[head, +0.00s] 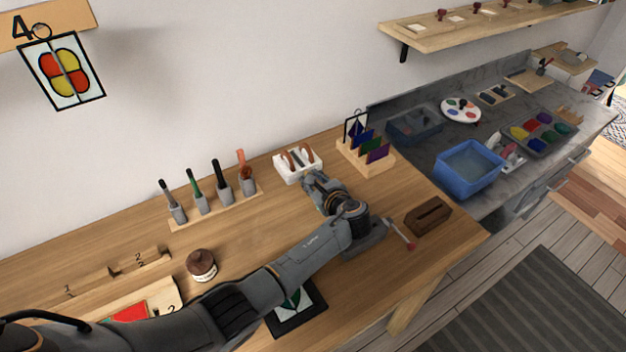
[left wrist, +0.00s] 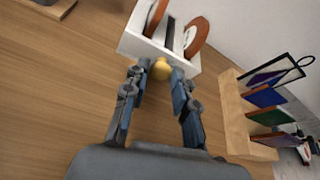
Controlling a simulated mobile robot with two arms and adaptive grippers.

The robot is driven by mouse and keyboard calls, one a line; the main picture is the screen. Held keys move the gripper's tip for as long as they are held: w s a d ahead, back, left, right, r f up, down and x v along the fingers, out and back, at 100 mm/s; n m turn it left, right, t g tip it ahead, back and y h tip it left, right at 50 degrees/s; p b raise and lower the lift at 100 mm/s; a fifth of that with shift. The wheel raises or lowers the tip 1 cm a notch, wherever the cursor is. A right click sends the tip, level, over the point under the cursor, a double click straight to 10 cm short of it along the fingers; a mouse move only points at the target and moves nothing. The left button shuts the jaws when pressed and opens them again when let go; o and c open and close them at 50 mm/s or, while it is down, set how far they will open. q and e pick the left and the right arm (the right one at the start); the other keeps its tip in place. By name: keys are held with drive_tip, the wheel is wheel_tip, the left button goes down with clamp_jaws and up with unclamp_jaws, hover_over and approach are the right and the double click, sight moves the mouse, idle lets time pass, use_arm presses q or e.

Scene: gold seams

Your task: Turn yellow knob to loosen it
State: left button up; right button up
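The yellow knob (left wrist: 161,69) is on the near side of a white holder (left wrist: 155,42) with brown-rimmed discs, seen in the left wrist view. The holder (head: 298,164) also stands at the back of the wooden bench in the head view, where the knob is hidden. My left gripper (left wrist: 160,72) reaches the holder's front, with one fingertip on each side of the knob. The fingertips are very close to the knob; I cannot tell whether they press on it. In the head view my left gripper (head: 312,178) points at the holder. My right gripper is not in view.
A wooden rack (head: 366,157) with coloured glass panes stands just right of the holder. A tool stand (head: 215,208) is to its left. A brown jar (head: 201,265) and a dark wooden block (head: 428,216) are on the bench. A blue tub (head: 468,170) sits beyond the right edge.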

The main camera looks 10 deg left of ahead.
use_arm(q)
drive_tip(key=v, duration=1.2)
